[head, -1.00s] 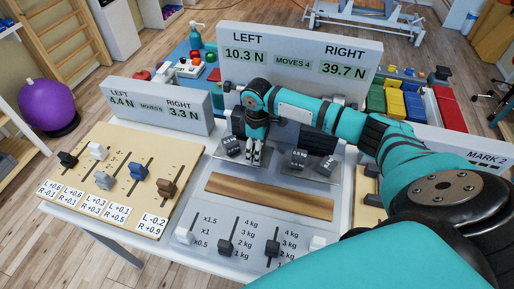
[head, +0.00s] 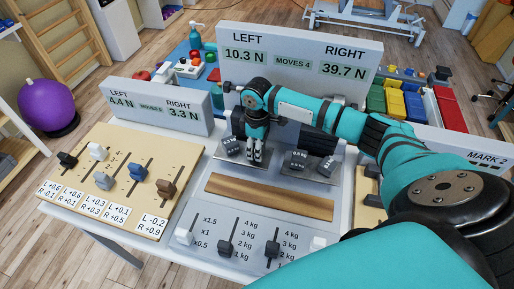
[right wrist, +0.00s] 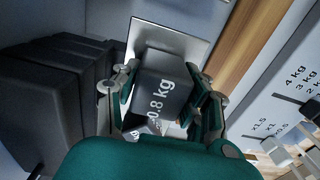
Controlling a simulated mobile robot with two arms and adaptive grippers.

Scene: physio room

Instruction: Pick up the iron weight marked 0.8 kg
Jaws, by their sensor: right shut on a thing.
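The iron weight (right wrist: 166,84) is a dark grey block with "0.8 kg" in white on its face. In the right wrist view it sits between the two fingers of my right gripper (right wrist: 168,100), which is shut on it. In the head view my right gripper (head: 255,158) points down over the left metal plate of the middle device. The fingers largely hide the held weight there. Another dark block (head: 230,146) stands on that plate just left of the fingers. My left gripper is not in view.
More dark weights (head: 298,160) stand on the right plate. A display board (head: 300,50) rises behind, and a wooden strip (head: 270,197) and slider panel (head: 250,232) lie in front. A smaller slider board (head: 128,178) is at the left, and coloured blocks (head: 413,104) at the right.

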